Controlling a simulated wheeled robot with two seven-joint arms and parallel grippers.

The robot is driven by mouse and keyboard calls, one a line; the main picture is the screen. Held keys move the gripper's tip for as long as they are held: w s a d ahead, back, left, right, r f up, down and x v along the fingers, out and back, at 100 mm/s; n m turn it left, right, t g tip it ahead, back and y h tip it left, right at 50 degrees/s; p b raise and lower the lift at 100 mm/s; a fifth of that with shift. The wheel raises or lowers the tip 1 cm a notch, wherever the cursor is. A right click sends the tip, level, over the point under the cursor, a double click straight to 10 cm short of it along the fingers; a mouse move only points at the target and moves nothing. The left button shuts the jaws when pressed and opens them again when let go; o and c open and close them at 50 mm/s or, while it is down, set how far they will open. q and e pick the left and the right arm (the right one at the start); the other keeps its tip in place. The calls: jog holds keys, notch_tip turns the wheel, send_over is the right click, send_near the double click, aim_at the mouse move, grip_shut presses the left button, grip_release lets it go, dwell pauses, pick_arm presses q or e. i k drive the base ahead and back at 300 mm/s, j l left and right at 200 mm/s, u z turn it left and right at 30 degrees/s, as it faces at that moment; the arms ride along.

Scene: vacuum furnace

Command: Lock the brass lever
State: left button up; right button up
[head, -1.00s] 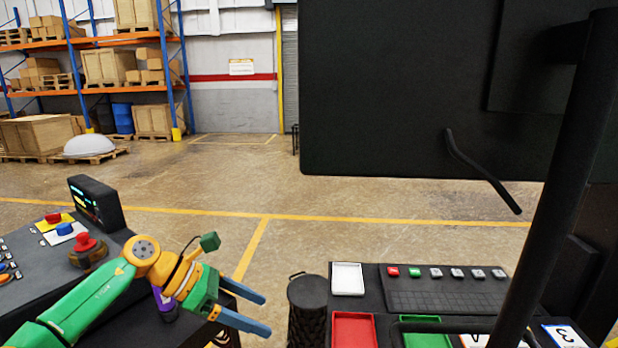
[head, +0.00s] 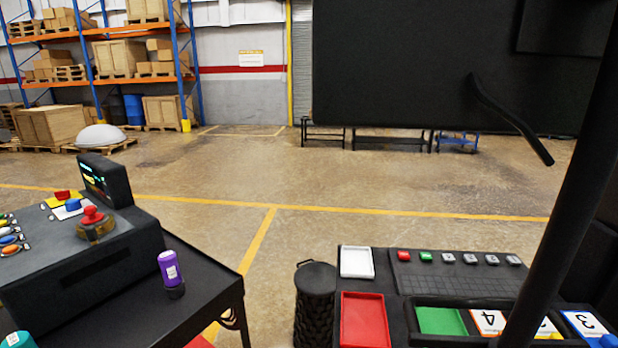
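I see no brass lever in the head view. A large black panel (head: 420,70) fills the upper right. A dark bent handle (head: 508,118) stands out from it, and a thick black bar (head: 568,190) crosses in front at the right. Neither of my grippers can be made out. A small blue patch at the bottom right edge is too cut off to identify.
A control console (head: 75,245) with coloured buttons stands at the left, beside a purple-topped object (head: 171,271). A black bin (head: 315,308) stands in the middle. Open floor lies beyond.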

aim_at(91, 233)
jog(key=u, duration=2.15)
jog(key=i+l+u, duration=0.1)
jog(key=u, duration=0.6)
jog(key=l+u, duration=0.1)
jog(key=u, duration=0.6)
jog(key=l+u, duration=0.1)
jog(key=u, duration=0.6)
jog(key=l+u, duration=0.15)
jog(key=u, duration=0.55)
jog(key=l+u, duration=0.1)
jog(key=u, duration=0.6)
jog(key=l+u, duration=0.1)
jog(key=u, duration=1.3)
jog(key=k+z, duration=0.15)
jog(key=z, duration=0.2)
jog(key=k+z, duration=0.15)
jog(key=z, duration=0.25)
jog(key=k+z, duration=0.2)
jog(key=z, duration=2.6)
